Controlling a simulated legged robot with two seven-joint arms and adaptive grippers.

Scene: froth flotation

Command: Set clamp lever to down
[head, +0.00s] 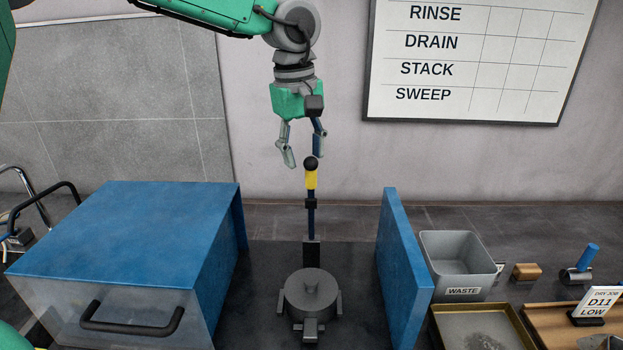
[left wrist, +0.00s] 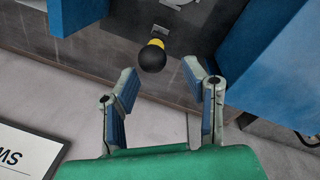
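The clamp lever (head: 311,195) stands upright behind a dark grey round clamp body (head: 312,292) in the head view. It has a black ball knob (head: 311,164) on top and a yellow band below it. My left gripper (head: 302,160) is open and empty, pointing down just above and around the height of the knob. In the left wrist view the black knob (left wrist: 152,56) shows beyond the open fingertips (left wrist: 169,82), apart from them, with yellow behind it. Most of the lever is hidden there behind the knob. My right gripper is not in view.
A blue box with a clear front and black handle (head: 130,320) stands left of the clamp. A blue upright panel (head: 402,250) stands to its right. Farther right are a grey waste bin (head: 459,272), a tray (head: 478,309) and a blue-handled tool (head: 585,260). A wall is behind.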

